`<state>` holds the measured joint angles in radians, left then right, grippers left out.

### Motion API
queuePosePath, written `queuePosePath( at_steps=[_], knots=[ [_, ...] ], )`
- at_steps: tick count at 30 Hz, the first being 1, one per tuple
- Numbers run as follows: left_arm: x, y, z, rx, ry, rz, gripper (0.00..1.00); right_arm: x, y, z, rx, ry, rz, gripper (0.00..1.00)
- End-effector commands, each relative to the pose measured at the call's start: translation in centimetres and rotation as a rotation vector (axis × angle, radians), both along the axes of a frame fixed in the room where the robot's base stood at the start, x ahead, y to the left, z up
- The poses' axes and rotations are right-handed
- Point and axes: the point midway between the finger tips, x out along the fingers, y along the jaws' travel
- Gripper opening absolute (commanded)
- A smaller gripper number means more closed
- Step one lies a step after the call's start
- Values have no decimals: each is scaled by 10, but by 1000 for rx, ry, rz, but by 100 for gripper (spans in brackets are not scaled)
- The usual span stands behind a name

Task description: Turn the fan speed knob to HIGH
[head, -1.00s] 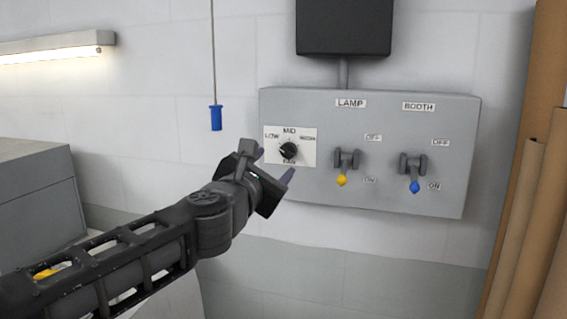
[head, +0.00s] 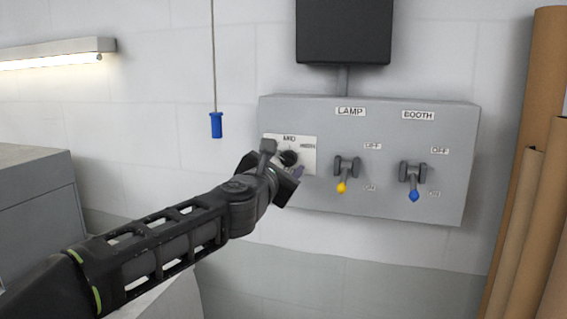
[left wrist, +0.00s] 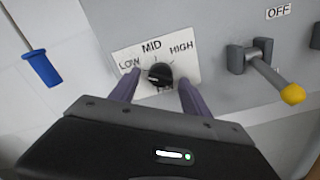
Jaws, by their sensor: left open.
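The black fan knob (head: 289,158) sits on a white plate (head: 309,141) on the left part of a grey wall box. In the left wrist view the knob (left wrist: 160,75) shows between the fingers, under the words LOW, MID and HIGH. Its pale mark seems to point left, towards LOW. My left gripper (head: 281,163) is in front of the plate, hiding part of it in the head view. Its two purple fingers (left wrist: 158,88) are open, one on each side of the knob, with gaps to it. My right gripper is not in view.
Right of the knob are the LAMP switch with a yellow tip (head: 342,187) and the BOOTH switch with a blue tip (head: 414,196). A blue pull handle (head: 216,125) hangs on a cord at left. Brown rolls (head: 513,230) stand at right.

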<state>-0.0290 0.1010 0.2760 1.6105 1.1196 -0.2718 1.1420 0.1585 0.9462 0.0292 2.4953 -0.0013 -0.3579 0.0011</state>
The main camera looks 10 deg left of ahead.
Motion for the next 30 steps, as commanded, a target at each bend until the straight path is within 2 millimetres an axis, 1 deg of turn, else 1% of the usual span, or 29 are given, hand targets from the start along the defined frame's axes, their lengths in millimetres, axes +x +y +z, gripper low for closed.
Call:
queuePosePath(
  at_steps=[5, 24, 25, 30],
  knots=[
    [0, 0, 0, 0, 0, 0, 54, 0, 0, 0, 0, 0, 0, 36],
    [-1, 0, 0, 1, 0, -1, 2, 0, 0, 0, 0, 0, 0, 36],
    [-1, 0, 0, 1, 0, -1, 0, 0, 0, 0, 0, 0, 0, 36],
    [-1, 0, 0, 1, 0, -1, 0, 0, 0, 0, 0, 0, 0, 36]
  ],
)
